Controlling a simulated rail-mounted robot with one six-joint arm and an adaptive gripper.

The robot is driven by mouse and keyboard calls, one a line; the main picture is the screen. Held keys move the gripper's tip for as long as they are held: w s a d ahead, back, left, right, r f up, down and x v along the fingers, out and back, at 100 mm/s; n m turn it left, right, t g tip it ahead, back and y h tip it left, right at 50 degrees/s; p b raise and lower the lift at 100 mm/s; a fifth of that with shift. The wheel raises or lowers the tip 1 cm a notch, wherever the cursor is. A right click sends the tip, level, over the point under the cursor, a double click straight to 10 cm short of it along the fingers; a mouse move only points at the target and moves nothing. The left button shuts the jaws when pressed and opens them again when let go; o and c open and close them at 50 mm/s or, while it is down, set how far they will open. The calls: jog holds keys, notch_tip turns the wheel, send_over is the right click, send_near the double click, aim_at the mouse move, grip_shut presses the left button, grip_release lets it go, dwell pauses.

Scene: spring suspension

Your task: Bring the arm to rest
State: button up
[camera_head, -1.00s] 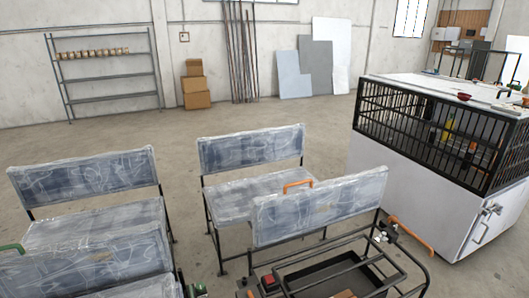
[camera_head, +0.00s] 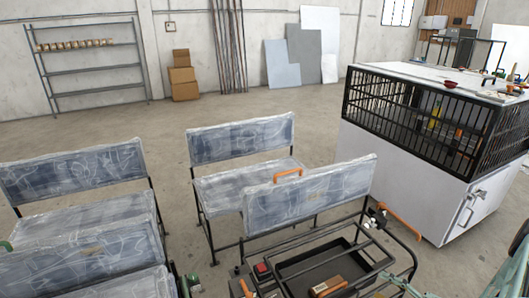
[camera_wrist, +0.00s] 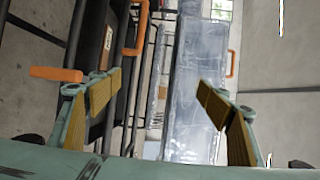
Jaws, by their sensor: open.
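My gripper (camera_wrist: 168,100) shows in the wrist view with its two tan-padded fingers spread wide apart. It is open, with nothing held between the pads. Behind the gap lie a plastic-wrapped seat panel (camera_wrist: 195,80) and dark metal frame bars, apart from the fingers as far as I can tell. In the head view, pale green parts of my arm show at the lower right edge, beside the black frame cart (camera_head: 375,245). The rest of the arm is out of view there.
Several plastic-wrapped benches (camera_head: 240,140) stand at the left and centre. A white cabinet with a black barred top (camera_head: 400,185) stands at the right, with small items on it. An orange handle (camera_wrist: 55,74) is close to the left finger. Open floor lies behind the benches.

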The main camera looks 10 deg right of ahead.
jog(key=w+a+r+n+g+y, duration=0.1)
jog(key=w+a+r+n+g, duration=0.3)
jog(key=r, duration=0.8)
jog(key=w+a+r+g+y, duration=0.1)
jog(key=a+r+g, duration=0.2)
jog(key=a+r, duration=0.55)
jog(key=s+a+r+n+g+h, duration=0.15)
jog(key=a+r, duration=0.25)
jog(key=r, duration=0.6)
jog(key=s+a+r+n+g, duration=0.1)
jog(key=a+r+g, duration=0.3)
jog(key=r, duration=0.6)
jog(key=s+a+r+n+h, duration=0.2)
jog(key=s+a+r+h, duration=0.2)
jog(key=s+a+r, duration=0.7)
jog(key=s+a+r+n+h, duration=0.1)
jog(key=s+a+r+h, duration=0.4)
jog(key=s+r, duration=0.55)
jog(key=s+a+r+t+h, duration=0.1)
jog(key=s+r, duration=0.2)
jog(key=s, duration=0.4)
jog(key=s+a+r+t+h, duration=0.1)
jog(key=s+r+t, duration=0.1)
jog(key=s+r, duration=0.2)
jog(key=shift+s+r+n, duration=0.15)
jog(key=shift+s+n, duration=0.3)
jog(key=shift+s, duration=1.4)
jog(key=shift+t+h, duration=0.25)
